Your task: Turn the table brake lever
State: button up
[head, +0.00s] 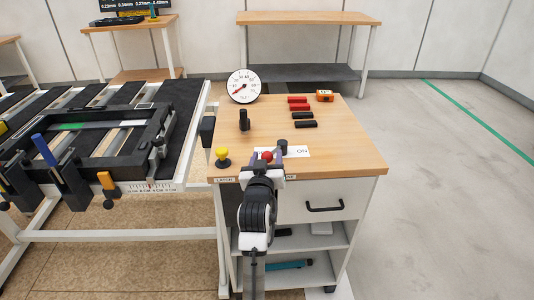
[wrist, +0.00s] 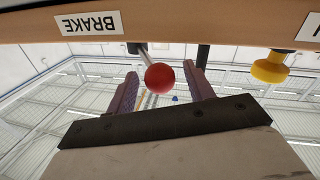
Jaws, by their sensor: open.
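The brake lever ends in a red ball knob (head: 267,155) at the front edge of the wooden cabinet top. In the wrist view the red knob (wrist: 159,78) sits on a thin metal rod, close to the BRAKE label (wrist: 91,23), which appears upside down. My gripper (head: 268,160) is at the cabinet's front edge, right at the knob. In the wrist view my gripper (wrist: 163,74) is open, with one purple finger on each side of the knob and visible gaps. I cannot tell exactly how deep the knob lies between the fingers.
A yellow knob (head: 222,156) stands left of the brake lever, above the LATCH label. A dark knob (head: 282,145) and an ON card (head: 301,152) are just right. A dial gauge (head: 243,86), a black lever (head: 244,119) and several handles are farther back. The right floor is clear.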

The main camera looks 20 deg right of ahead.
jog(key=shift+w+d, duration=0.25)
jog(key=shift+w, duration=0.2)
grip_shut()
